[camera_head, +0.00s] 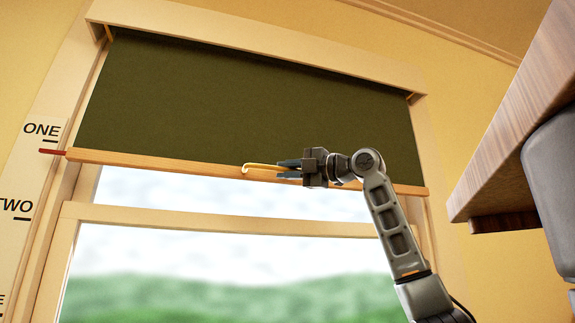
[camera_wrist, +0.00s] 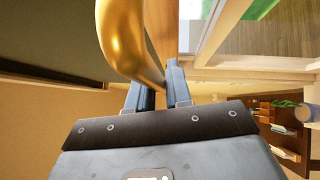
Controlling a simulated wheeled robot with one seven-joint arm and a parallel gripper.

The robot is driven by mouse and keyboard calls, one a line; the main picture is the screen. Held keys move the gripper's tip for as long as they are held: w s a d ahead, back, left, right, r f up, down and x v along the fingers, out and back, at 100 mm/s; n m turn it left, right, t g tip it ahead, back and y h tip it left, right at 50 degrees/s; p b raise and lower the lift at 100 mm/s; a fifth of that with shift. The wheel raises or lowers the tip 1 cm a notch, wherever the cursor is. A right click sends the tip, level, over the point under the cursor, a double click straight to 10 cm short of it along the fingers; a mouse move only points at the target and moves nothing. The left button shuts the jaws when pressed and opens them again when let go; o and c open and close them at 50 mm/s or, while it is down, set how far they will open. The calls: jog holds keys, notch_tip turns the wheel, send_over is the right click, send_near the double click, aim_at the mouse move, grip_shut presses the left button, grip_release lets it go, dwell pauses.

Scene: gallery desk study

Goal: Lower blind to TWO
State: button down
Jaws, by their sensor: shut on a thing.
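The dark green blind (camera_head: 250,105) hangs in the upper part of the window, with a wooden bottom bar (camera_head: 150,159). A red pointer (camera_head: 52,152) at the bar's left end sits just below the ONE mark (camera_head: 42,130) on the white scale. The TWO mark (camera_head: 16,206) is lower on the same scale. A brass pull handle (camera_head: 258,168) is at the bar's middle. My gripper (camera_head: 282,170) is shut on the handle; in the wrist view the curved brass handle (camera_wrist: 124,40) runs down between the fingers (camera_wrist: 158,88).
A wooden slab edge (camera_head: 525,125) juts in at the right, with a grey rounded object (camera_head: 553,165) below it. A window crossbar (camera_head: 210,220) runs below the blind. The wrist view shows shelves with small items (camera_wrist: 285,130) at the right.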

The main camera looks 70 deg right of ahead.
notch_tip(320, 180, down, 16)
jog(key=b, duration=0.8)
jog(key=c, duration=1.1)
grip_release()
jog(key=shift+c, duration=0.2)
jog(key=s+f, duration=0.1)
jog(key=s, duration=0.6)
jog(key=shift+s+a+b, duration=0.25)
jog(key=shift+s+b, duration=0.1)
jog(key=shift+b, duration=0.1)
